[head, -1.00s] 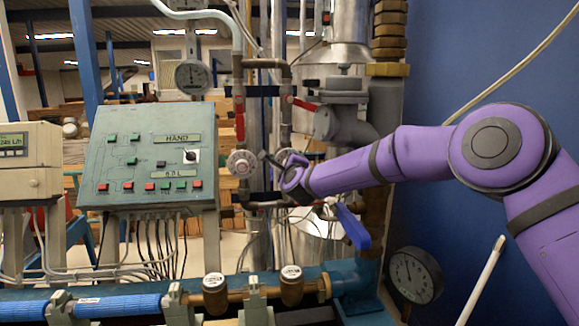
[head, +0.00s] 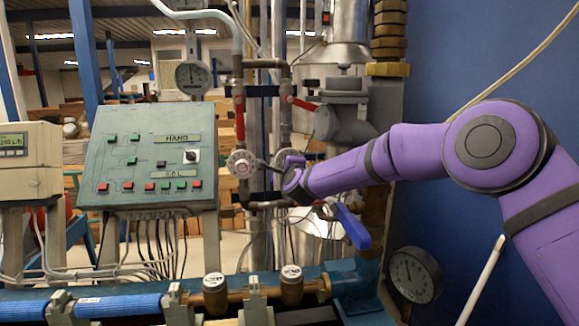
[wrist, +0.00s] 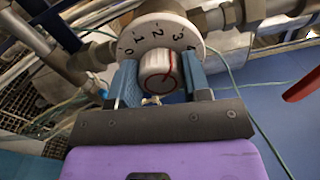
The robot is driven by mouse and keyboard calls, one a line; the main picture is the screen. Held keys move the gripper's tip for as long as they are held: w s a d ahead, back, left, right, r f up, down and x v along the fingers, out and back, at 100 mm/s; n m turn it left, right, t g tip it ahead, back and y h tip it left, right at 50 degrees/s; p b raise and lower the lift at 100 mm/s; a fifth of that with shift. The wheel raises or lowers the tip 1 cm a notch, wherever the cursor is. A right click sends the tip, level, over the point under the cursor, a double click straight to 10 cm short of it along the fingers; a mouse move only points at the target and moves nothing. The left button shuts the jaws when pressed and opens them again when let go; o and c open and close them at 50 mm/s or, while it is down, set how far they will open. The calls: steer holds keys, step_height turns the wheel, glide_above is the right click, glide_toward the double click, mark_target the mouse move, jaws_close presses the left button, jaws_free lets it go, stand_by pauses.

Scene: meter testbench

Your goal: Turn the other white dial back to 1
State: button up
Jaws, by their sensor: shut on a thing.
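A white dial (wrist: 150,24) with black numbers from 0 to 4 fills the upper middle of the wrist view. Its round knob (wrist: 157,73) carries a red line; I cannot tell exactly which number it marks. My gripper (wrist: 160,82) has its two blue fingers on either side of the knob, shut on it. In the head view my gripper (head: 287,170) is at the right-hand pipe and largely hides this dial. Another white dial (head: 240,163) is on the pipe to its left, clear of the gripper.
A green control panel (head: 125,150) stands to the left. Red valve handles (head: 301,103) are above my gripper and a blue lever (head: 353,228) is below right. Gauges (head: 193,76) and brass fittings (head: 291,285) surround the pipes. A blue wall (head: 450,60) is at the right.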

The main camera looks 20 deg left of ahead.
steer(key=n, duration=0.5)
steer(key=shift+f+n, duration=0.15)
steer(key=shift+n, duration=0.15)
steer(key=n, duration=0.5)
steer(key=shift+f+n, duration=0.1)
steer(key=shift+n, duration=0.2)
steer(key=o, duration=0.9)
steer(key=v, duration=1)
steer(key=shift+s+d, duration=0.3)
